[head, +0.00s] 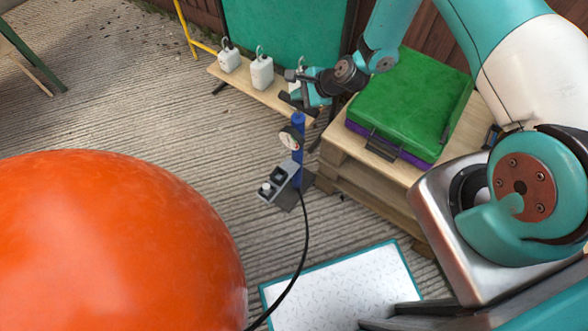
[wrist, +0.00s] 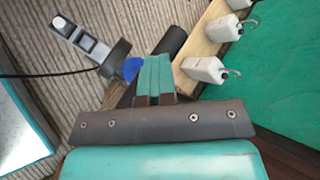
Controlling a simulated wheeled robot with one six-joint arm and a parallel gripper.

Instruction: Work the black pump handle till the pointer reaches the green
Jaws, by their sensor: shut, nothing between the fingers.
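The pump stands upright on the ground, with a blue barrel (head: 298,124), a small round gauge (head: 289,138) and a grey base (head: 279,187). The gauge is too small to read its pointer. The black pump handle (head: 289,102) is at the top of the barrel, partly hidden by my gripper (head: 306,96). In the wrist view, one end of the handle (wrist: 172,42) sticks out beyond my shut teal fingers (wrist: 157,62). The fingers overlap the handle and hold nothing; I cannot tell whether they touch it. The blue barrel (wrist: 132,68) shows beside them.
A black hose (head: 305,235) runs from the pump toward the large orange ball (head: 110,245). A wooden pallet (head: 350,175) bearing a green case (head: 410,100) stands close right. White jugs (head: 262,72) stand on a bench (head: 240,83) behind. A white panel (head: 345,290) lies in front.

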